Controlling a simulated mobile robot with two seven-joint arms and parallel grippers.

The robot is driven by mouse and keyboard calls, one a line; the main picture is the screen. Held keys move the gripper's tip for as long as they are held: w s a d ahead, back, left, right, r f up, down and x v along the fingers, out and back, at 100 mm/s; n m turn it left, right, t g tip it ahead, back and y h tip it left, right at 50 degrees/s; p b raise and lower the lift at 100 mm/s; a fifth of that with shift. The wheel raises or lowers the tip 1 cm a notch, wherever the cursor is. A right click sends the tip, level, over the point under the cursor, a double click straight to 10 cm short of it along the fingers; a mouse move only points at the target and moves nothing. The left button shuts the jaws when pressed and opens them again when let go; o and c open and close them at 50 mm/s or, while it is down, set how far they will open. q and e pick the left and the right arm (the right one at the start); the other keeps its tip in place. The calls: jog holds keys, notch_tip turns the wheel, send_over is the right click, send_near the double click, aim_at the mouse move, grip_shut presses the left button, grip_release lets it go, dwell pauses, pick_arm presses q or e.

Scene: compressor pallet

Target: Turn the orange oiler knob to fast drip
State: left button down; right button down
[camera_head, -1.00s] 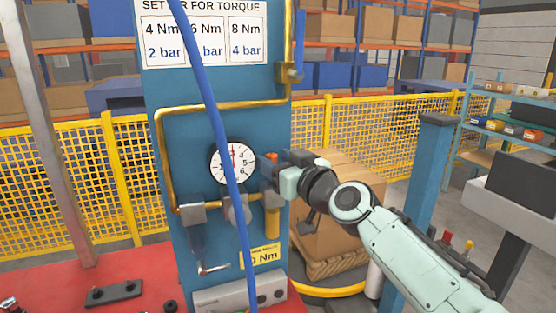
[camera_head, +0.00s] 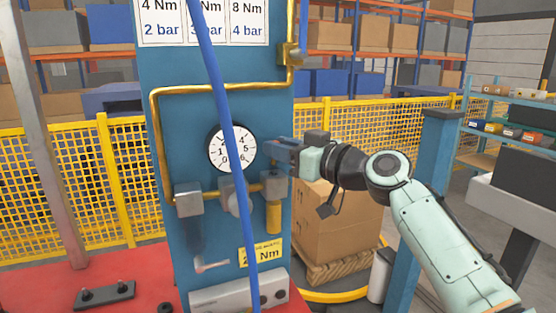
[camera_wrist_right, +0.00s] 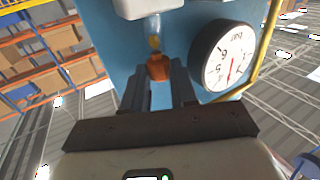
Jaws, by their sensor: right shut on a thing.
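The orange oiler knob (camera_wrist_right: 158,67) shows in the right wrist view, between the fingertips of my right gripper (camera_wrist_right: 160,82). My right gripper is shut on it. In the head view my right gripper (camera_head: 275,152) reaches in from the right, above the oiler's grey block (camera_head: 273,186) and its yellow bowl (camera_head: 273,218). The knob is hidden behind the fingers there. A clear dome (camera_wrist_right: 153,27) adjoins the knob in the wrist view. The knob's setting marks cannot be read. My left gripper is not in view.
A round pressure gauge (camera_head: 232,148) sits just left of the gripper on the blue panel (camera_head: 185,120). A blue hose (camera_head: 218,110) hangs in front. A yellow pipe (camera_head: 220,88) runs above. A blue post (camera_head: 432,170) stands behind my right arm.

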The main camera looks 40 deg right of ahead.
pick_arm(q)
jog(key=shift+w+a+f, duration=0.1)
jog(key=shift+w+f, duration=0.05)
pick_arm(e)
jog(key=shift+d+y, duration=0.1)
jog(key=shift+y, duration=0.2)
jog(key=c, duration=0.9)
grip_release()
jog(key=shift+s, duration=0.1)
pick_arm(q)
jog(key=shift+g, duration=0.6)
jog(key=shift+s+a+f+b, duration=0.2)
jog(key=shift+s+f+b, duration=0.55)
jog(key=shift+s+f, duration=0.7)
pick_arm(e)
jog(key=shift+s+d, duration=0.4)
jog(key=shift+s, duration=1.8)
jog(key=shift+s+d, duration=0.35)
jog(key=shift+s, duration=1.8)
jog(key=shift+s+d, duration=0.4)
jog(key=shift+s, duration=1.8)
